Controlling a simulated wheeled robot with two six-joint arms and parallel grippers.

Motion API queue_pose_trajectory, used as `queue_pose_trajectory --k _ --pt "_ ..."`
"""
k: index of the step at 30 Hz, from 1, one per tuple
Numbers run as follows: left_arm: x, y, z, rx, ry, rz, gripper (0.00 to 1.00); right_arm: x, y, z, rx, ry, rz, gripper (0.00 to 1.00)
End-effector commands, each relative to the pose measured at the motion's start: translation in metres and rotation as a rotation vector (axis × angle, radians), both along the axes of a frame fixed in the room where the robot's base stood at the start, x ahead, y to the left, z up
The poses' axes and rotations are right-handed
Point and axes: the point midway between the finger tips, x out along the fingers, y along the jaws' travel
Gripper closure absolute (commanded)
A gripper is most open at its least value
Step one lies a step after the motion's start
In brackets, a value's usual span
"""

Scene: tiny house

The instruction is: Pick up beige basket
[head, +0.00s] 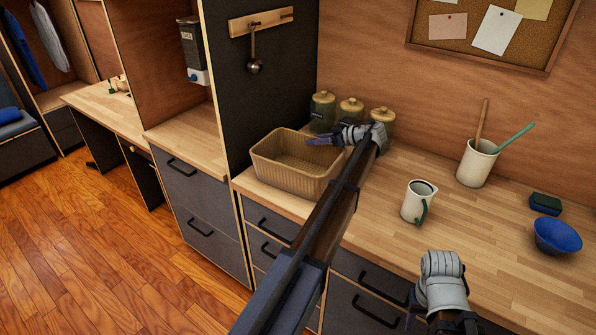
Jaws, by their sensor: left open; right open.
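The beige basket (281,176) is an empty-looking rectangular ribbed basket standing upright on the wooden counter near its left end. My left gripper (322,141) is open, with its dark fingers pointing left at the basket's back right rim. I cannot tell whether they touch the rim. My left arm crosses in front of the basket's right end and hides part of it. My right gripper (418,304) is open and empty at the counter's front edge, well to the right of the basket; its fingers are partly hidden.
Green canisters (322,110) stand close behind the basket. A white pitcher (416,203), a utensil crock (477,163), a sponge (545,204) and a blue bowl (557,237) are to the right. A dark partition (262,95) rises left of the basket. Drawers with handles lie below.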

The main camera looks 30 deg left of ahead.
Motion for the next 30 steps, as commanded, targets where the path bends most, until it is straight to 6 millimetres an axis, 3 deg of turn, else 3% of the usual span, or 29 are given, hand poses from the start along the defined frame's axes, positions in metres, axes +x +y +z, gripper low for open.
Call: queue_pose_trajectory --k 8,20,30 --pt "-0.0003 0.0072 -0.0032 0.000 0.000 -0.002 0.58 0.0000 0.0000 -0.0031 0.000 0.000 0.000 0.50" --pt "-0.0003 0.0071 -0.0032 0.000 0.001 -0.001 1.00 0.0000 0.0000 -0.0031 0.000 0.000 0.000 0.50" --pt "-0.0003 0.0071 -0.0033 0.000 0.001 -0.001 1.00 0.0000 0.0000 -0.0032 0.000 0.000 0.000 0.50"
